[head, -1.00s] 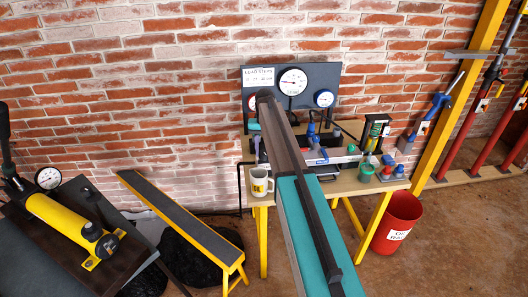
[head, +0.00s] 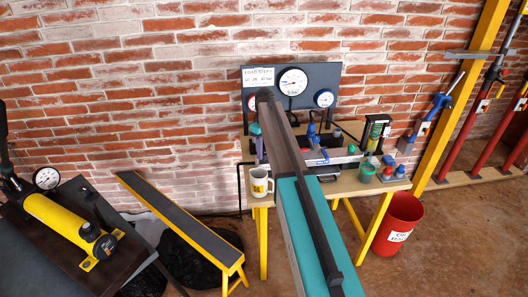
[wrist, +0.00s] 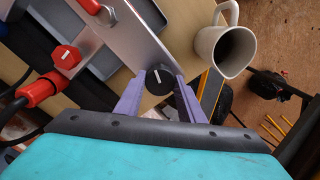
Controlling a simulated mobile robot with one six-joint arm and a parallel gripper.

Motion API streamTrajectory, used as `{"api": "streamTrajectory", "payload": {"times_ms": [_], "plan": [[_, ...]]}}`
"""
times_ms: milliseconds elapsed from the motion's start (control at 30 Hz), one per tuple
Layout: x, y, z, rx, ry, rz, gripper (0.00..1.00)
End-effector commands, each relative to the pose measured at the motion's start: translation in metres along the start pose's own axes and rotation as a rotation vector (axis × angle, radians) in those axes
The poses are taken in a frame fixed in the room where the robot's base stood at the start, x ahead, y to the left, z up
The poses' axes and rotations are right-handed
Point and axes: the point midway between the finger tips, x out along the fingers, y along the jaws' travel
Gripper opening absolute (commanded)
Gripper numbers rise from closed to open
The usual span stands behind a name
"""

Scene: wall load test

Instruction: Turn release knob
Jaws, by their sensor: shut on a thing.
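The release knob (wrist: 160,80) is a round black knob with a white pointer line, on a light metal plate (wrist: 122,38) in the wrist view. The line points up and slightly left. My gripper (wrist: 159,92) has its two purple fingers on either side of the knob, shut on it. In the head view my long dark and teal arm reaches over the bench and hides the knob and fingers.
A white mug (wrist: 226,47) stands close to the right finger; it also shows on the bench edge in the head view (head: 259,183). Red fittings (wrist: 66,57) lie left of the knob. A gauge panel (head: 324,82) stands behind the bench (head: 345,187).

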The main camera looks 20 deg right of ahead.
Motion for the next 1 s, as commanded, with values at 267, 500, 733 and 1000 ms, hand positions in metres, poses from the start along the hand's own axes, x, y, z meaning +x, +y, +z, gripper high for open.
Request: {"api": "streamTrajectory", "payload": {"times_ms": [267, 500, 733, 1000], "plan": [[-0.0006, 0.0001, -0.0012, -0.22, -0.001, 0.001, 0.13], [-0.0009, 0.0, -0.0013, -0.338, -0.002, 0.001, 0.13], [-0.0011, 0.0, -0.0014, -0.379, -0.002, 0.001, 0.13], [-0.0012, -0.0001, -0.0014, -0.382, -0.002, 0.001, 0.13]]}}
